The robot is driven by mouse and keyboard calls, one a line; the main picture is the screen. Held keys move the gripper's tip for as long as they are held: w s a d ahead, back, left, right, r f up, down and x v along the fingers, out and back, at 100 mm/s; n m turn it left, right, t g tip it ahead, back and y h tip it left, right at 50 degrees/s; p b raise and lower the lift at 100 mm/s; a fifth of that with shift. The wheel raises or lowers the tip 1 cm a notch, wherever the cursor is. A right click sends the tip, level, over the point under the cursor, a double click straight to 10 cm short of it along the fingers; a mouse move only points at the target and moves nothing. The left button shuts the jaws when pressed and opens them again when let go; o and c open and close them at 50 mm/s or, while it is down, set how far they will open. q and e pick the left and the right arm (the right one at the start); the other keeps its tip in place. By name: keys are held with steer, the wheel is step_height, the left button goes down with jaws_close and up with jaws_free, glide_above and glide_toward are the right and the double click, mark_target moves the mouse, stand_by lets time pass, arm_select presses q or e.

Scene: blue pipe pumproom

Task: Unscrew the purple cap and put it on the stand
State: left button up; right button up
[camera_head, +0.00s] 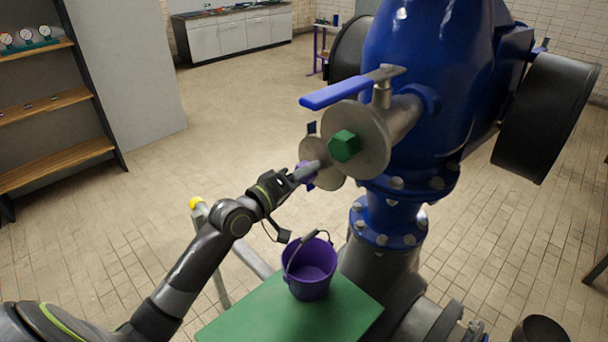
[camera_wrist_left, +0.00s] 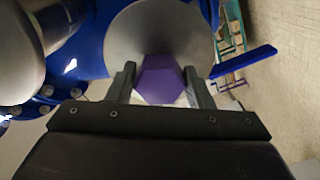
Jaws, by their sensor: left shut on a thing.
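The purple cap (camera_wrist_left: 160,80) shows as a hexagon in the left wrist view, in front of a round grey flange (camera_wrist_left: 150,28). In the head view the cap (camera_head: 306,172) is mostly hidden behind my left gripper (camera_head: 308,170). My left gripper, also in the left wrist view (camera_wrist_left: 162,82), is shut on the cap with a finger on each side. The cap is at the flange; I cannot tell whether it is still threaded. The green stand (camera_head: 250,312) is below, with a purple bucket (camera_head: 310,280) on it. My right gripper is not in view.
A green hex cap (camera_head: 345,146) sits on the nearer flange, under a blue valve lever (camera_head: 335,93). The big blue pipe body (camera_head: 430,60) fills the right. A wooden shelf (camera_head: 45,105) stands at the left. The floor between is clear.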

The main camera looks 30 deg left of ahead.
arm_select(q)
steer(key=shift+s, duration=0.15)
stand_by(0.3)
steer(key=shift+v, duration=2.25)
steer(key=s+d+f+m+h+b, duration=0.1)
steer(key=s+d+f+b, duration=0.3)
steer(key=s+f+b, duration=0.3)
steer(key=s+d+f+m+g+h+b, duration=0.1)
steer(key=s+d+f+b, duration=0.4)
steer(key=f, duration=0.5)
steer(key=shift+s+f+h+b, duration=0.45)
steer(key=shift+s+b, duration=0.4)
steer(key=shift+b, duration=0.4)
steer(key=shift+w, duration=0.1)
